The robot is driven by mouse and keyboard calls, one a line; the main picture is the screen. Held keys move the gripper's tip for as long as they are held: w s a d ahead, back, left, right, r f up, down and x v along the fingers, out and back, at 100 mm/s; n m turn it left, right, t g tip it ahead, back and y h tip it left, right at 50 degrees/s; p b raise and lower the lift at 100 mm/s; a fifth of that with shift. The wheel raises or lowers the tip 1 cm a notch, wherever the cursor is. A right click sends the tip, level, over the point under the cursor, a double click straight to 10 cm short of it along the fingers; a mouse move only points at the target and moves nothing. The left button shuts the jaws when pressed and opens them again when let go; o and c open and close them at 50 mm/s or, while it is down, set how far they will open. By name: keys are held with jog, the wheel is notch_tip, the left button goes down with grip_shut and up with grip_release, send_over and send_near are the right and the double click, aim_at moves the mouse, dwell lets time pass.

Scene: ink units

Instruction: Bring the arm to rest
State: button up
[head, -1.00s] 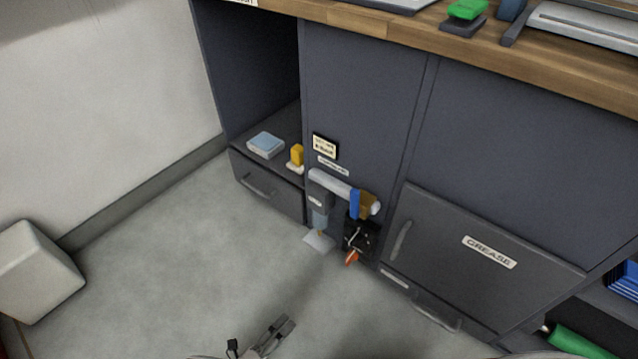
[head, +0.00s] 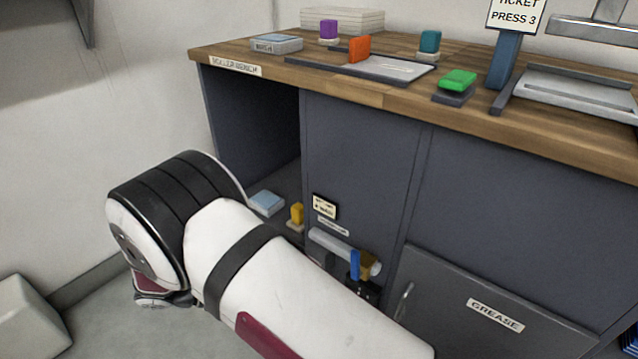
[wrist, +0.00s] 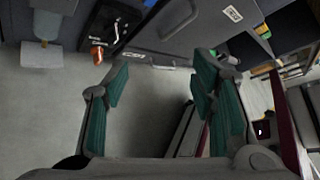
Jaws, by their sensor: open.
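My gripper (wrist: 155,108) shows in the wrist view with its teal finger pads spread wide apart. Nothing is between the fingers except a view of the grey floor. In the head view my white arm with black bands crosses the lower middle, in front of the bench cabinets. The gripper itself is out of the head view.
The bench (head: 400,95) has a wooden top with several coloured blocks. Below are an open bay holding a pale blue box (head: 267,203) and yellow block (head: 296,214), a roller unit (head: 340,250), and the GREASE drawer (head: 470,300). A pale block (head: 30,315) stands lower left.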

jog(key=s+d+r+m+g+y, duration=0.25)
jog(key=d+r+m, duration=0.55)
jog(key=r, duration=0.5)
jog(key=s+d+r+m+g+y, duration=0.1)
jog(key=d+r+m+g+y, duration=0.4)
jog(key=d+r, duration=0.65)
jog(key=s+d+r+m+t+y, duration=0.2)
jog(key=s+d+r+m, duration=0.45)
jog(key=s+m, duration=0.3)
jog(key=s+d+f+m+t+y, duration=0.1)
jog(key=s+m+y, duration=0.1)
jog(key=s+m, duration=0.3)
jog(key=s+d+f+m+t+y, duration=0.1)
jog(key=s+m+t+y, duration=0.1)
jog(key=s, duration=0.6)
notch_tip(320, 180, up, 40)
jog(key=t+p, duration=0.4)
jog(key=p, duration=3.5)
jog(key=shift+w, duration=0.15)
jog(key=shift+a+f+h, duration=0.1)
jog(key=shift+h, duration=0.15)
